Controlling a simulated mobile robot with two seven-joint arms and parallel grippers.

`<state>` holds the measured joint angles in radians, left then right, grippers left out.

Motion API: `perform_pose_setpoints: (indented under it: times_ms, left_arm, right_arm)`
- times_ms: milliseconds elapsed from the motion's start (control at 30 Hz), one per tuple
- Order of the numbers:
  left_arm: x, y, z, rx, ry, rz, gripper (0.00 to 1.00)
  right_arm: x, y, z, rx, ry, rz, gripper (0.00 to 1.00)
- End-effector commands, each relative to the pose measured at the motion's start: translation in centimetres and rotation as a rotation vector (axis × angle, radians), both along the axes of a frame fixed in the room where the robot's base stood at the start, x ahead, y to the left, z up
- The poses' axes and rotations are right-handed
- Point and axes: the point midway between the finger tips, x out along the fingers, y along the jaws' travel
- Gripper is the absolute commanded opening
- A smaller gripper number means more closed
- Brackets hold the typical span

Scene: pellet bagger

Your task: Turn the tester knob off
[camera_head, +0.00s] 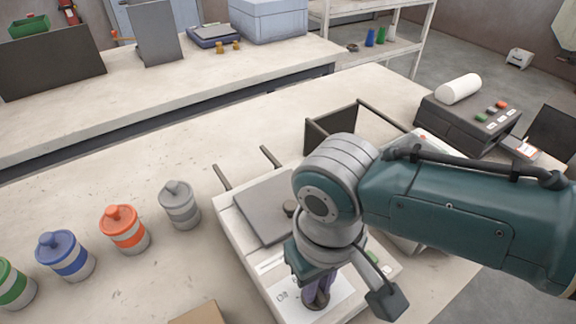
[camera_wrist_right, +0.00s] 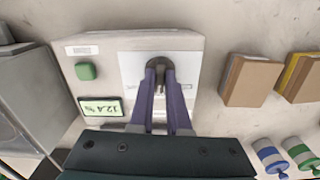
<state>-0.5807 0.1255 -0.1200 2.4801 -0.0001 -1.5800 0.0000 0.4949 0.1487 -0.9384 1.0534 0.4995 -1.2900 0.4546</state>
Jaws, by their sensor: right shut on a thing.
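The tester (camera_head: 235,215) is a white unit on the bench, partly hidden by my right arm in the head view. In the right wrist view its front panel (camera_wrist_right: 190,45) carries a green button (camera_wrist_right: 86,71), a small lit display (camera_wrist_right: 101,107) reading about 12.4 % and a white label plate. The dark knob (camera_wrist_right: 159,63) sits on the label plate. My right gripper (camera_wrist_right: 160,72), with purple fingers, points down and is shut on the knob; it also shows in the head view (camera_head: 318,293). The knob's pointer and most label text are hidden. My left gripper is not in view.
Several lidded jars, including an orange one (camera_head: 125,230) and a blue one (camera_head: 66,256), stand left of the tester. Brown boxes (camera_wrist_right: 251,81) lie beside it. A dark printer-like unit (camera_head: 470,115) with a white roll stands at the right. The bench behind the jars is clear.

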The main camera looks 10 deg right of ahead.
Motion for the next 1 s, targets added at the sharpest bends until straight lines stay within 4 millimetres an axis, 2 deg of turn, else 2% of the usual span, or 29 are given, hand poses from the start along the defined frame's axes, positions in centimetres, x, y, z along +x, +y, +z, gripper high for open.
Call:
perform_pose_setpoints:
  times_ms: [1000]
  left_arm:
    - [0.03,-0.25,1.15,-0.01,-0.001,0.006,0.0]
  right_arm:
    - [0.0,0.06,0.04,0.001,0.0,0.935,0.0]
